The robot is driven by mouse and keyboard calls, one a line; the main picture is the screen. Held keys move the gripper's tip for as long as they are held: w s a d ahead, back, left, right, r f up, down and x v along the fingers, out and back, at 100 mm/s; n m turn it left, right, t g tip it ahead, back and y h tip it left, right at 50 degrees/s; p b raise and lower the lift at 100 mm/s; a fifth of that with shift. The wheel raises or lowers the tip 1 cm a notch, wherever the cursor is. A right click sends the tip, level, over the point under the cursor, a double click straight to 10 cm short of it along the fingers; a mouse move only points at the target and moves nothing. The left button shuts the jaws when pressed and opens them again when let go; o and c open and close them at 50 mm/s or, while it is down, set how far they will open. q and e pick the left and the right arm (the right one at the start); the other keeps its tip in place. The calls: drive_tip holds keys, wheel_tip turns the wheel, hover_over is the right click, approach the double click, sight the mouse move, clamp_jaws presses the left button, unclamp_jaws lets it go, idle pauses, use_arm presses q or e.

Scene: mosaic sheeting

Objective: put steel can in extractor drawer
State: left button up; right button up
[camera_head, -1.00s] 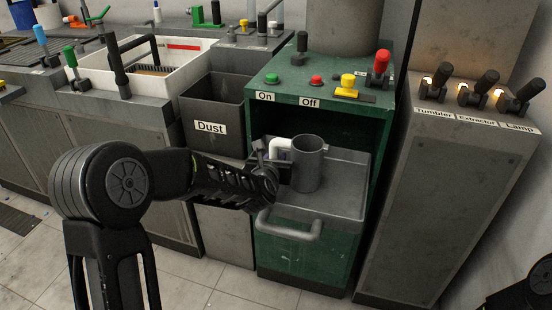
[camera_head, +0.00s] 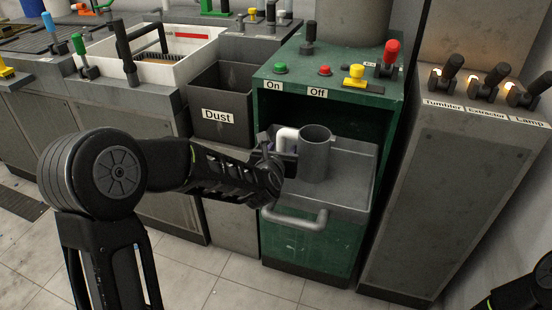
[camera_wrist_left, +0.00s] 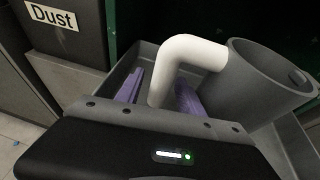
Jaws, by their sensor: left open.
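The steel can (camera_head: 314,155), a grey cylinder with a white bent handle (camera_head: 287,138), stands upright in the pulled-out drawer (camera_head: 352,178) of the green extractor cabinet (camera_head: 336,250). In the left wrist view the can (camera_wrist_left: 268,85) is at the right, and its white handle (camera_wrist_left: 190,50) reaches toward my gripper. My left gripper (camera_head: 272,155) is at the can's left, by the handle. Its purple-lined fingers (camera_wrist_left: 160,95) are apart, on either side of the handle's lower end. Contact with the handle cannot be told. My right gripper is not visible; only a piece of that arm shows at the bottom right.
A grey Dust bin (camera_head: 222,115) stands left of the cabinet. The drawer's bar handle (camera_head: 298,220) sticks out in front. A lever panel (camera_head: 450,170) stands to the right. A white tub (camera_head: 180,50) is at the back left. Floor is clear in front.

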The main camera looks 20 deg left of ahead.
use_arm(q)
drive_tip(key=v, duration=0.9)
drive_tip(key=shift+s+p, duration=0.2)
drive_tip(key=shift+p, duration=0.1)
drive_tip(key=shift+c, duration=0.4)
idle(0.6)
